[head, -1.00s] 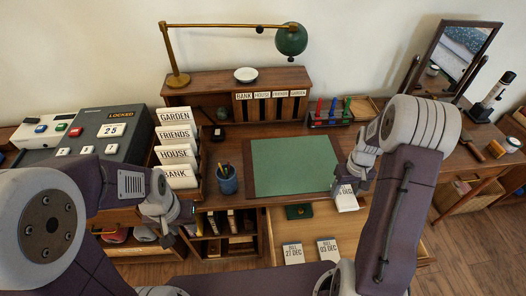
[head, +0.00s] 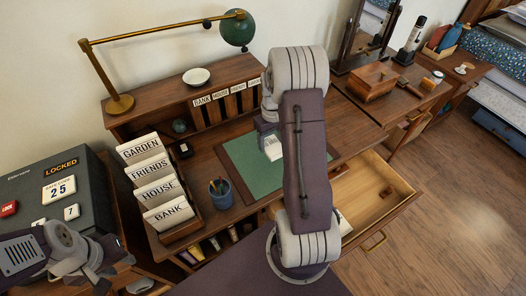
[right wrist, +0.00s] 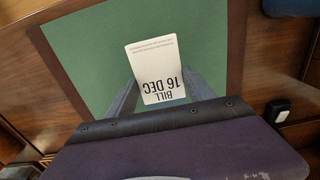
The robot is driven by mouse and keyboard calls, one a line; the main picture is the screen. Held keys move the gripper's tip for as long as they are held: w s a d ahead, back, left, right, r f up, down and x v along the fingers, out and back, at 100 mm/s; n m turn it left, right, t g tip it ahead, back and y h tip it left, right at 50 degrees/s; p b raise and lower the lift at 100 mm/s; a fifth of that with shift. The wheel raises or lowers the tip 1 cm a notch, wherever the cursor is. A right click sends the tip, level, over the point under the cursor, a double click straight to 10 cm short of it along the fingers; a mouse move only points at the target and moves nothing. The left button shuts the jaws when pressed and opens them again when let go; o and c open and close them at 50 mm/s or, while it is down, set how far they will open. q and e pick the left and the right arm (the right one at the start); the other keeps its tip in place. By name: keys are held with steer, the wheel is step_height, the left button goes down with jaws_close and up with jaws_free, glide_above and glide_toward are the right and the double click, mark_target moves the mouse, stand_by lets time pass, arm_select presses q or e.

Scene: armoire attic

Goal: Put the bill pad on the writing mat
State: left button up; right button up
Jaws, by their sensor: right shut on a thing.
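The bill pad (head: 272,147) is a white block, and its face reads "BILL 16 DEC" in the right wrist view (right wrist: 158,70). My right gripper (head: 268,134) is shut on it, with one finger on each side of the pad. The pad is over the green writing mat (head: 240,162), inside its dark border. I cannot tell whether it touches the mat. The mat also fills much of the right wrist view (right wrist: 85,62). My right arm hides the mat's right part in the head view. My left gripper (head: 98,272) is at the lower left, away from the mat; its jaws are unclear.
An open drawer (head: 368,200) is below the desk's front right, with another white pad (head: 343,223) partly behind my arm. A pen cup (head: 220,192) and a labelled card rack (head: 182,229) stand left of the mat. A lamp (head: 120,104) stands behind.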

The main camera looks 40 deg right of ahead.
mark_target(263, 157)
steer(key=shift+w+a+f, duration=0.9)
steer(key=shift+a+f, duration=0.05)
steer(key=shift+a, duration=0.25)
step_height(263, 157, down, 4)
steer(key=shift+r, duration=0.1)
steer(key=shift+f+b, duration=0.2)
steer(key=shift+b, duration=0.1)
steer(key=o, duration=1.4)
step_height(263, 157, up, 12)
steer(key=shift+r+p, duration=0.15)
steer(key=shift+p, duration=0.65)
